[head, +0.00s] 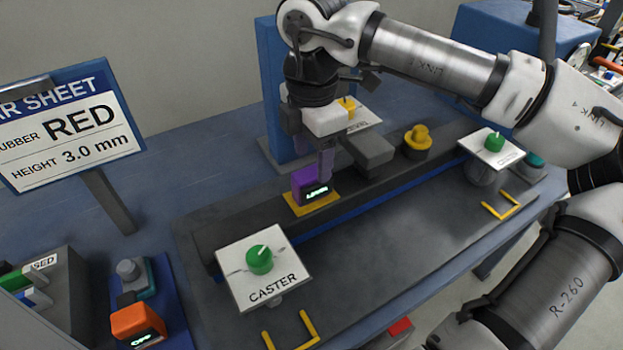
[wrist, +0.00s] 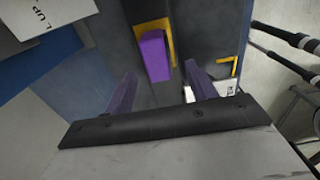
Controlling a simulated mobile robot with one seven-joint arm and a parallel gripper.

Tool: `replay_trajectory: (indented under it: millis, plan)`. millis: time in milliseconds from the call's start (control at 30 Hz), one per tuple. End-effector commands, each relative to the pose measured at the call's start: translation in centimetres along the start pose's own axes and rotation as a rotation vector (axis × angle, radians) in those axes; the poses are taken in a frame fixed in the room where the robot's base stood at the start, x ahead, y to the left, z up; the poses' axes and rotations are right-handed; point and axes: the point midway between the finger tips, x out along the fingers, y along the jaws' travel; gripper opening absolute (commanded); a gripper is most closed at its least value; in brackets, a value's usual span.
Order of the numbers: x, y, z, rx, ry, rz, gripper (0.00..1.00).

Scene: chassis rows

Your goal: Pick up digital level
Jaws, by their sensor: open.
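A purple box with a lit green display, which looks like the digital level (head: 311,188), sits on a yellow-edged pad (head: 326,202) on the dark rail. The display text is too small to read surely. In the wrist view the purple box (wrist: 155,55) lies beyond my fingertips, between their lines. My gripper (head: 314,166) is open, pointing down just above and behind the box. Its two purple-grey fingers also show in the wrist view (wrist: 160,82), with nothing between them. An orange box with a display reading OFF (head: 137,321) stands at lower left on a blue tray (head: 174,318).
A CASTER plate (head: 262,267) with a green knob stands in front of the rail. A grey block (head: 368,153), a yellow knob (head: 417,140) and another green-knob plate (head: 492,147) are to the right. A sign reading RED, 3.0 mm (head: 70,125) stands at left. The front bench surface is mostly clear.

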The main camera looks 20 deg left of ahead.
Motion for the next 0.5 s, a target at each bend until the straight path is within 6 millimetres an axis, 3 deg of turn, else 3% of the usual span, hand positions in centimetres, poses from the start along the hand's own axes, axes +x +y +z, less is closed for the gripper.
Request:
replay_trajectory:
  millis: [333,500]
  plan:
    - [2.9,0.2,0.0,-0.002,0.003,-0.001,0.56]
    - [5.5,0.5,0.1,-0.001,0.003,0.000,0.56]
